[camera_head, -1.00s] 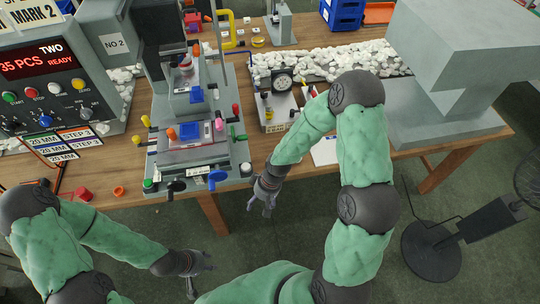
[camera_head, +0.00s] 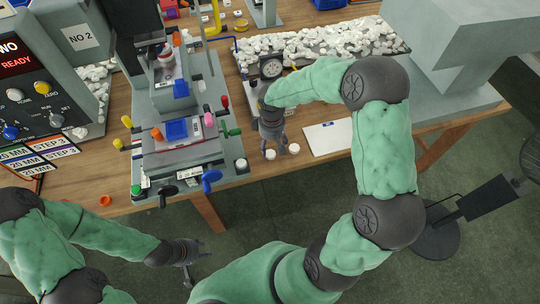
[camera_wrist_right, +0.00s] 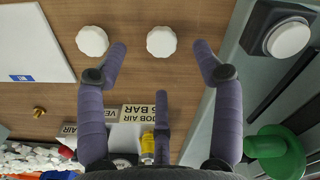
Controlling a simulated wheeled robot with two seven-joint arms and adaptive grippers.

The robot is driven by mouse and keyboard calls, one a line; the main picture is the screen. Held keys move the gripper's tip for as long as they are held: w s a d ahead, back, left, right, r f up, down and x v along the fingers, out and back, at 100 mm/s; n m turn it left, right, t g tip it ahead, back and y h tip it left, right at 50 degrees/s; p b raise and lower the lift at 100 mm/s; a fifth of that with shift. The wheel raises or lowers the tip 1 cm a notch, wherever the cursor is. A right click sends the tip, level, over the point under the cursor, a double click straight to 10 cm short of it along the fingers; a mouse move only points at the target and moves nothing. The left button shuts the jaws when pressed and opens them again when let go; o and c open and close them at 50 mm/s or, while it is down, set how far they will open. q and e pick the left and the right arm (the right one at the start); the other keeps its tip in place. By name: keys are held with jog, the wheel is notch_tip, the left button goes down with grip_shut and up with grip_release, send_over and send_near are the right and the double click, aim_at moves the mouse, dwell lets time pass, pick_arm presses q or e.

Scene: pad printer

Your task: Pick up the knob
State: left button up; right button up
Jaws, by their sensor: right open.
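Two round white knobs lie apart on the wooden table by its front edge. In the head view, one knob (camera_head: 271,155) is at the fingertips of my right gripper (camera_head: 274,147), and the other knob (camera_head: 293,148) is just right of it. In the right wrist view, one knob (camera_wrist_right: 161,41) sits ahead of the gap between the fingers of my open, empty right gripper (camera_wrist_right: 160,58). The other knob (camera_wrist_right: 92,40) lies beyond the left finger. My left gripper (camera_head: 197,258) hangs low in front of the table; its finger opening is unclear.
The pad printer (camera_head: 180,155) stands left of my right gripper, with coloured handles along its sides. A white-capped black block (camera_wrist_right: 288,40) and a green knob (camera_wrist_right: 275,150) are close right in the wrist view. A white card (camera_head: 328,137) lies right of the knobs. A gauge (camera_head: 271,68) stands behind.

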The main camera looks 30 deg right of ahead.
aim_at(271, 154)
jog(key=f, duration=0.2)
jog(key=f+b, duration=0.1)
jog(key=f, duration=0.1)
jog(key=f+b, duration=0.1)
jog(key=f, duration=0.1)
jog(key=shift+w+f, duration=0.3)
jog(key=shift+f, duration=0.05)
jog(key=shift+r, duration=0.1)
jog(key=c, duration=0.9)
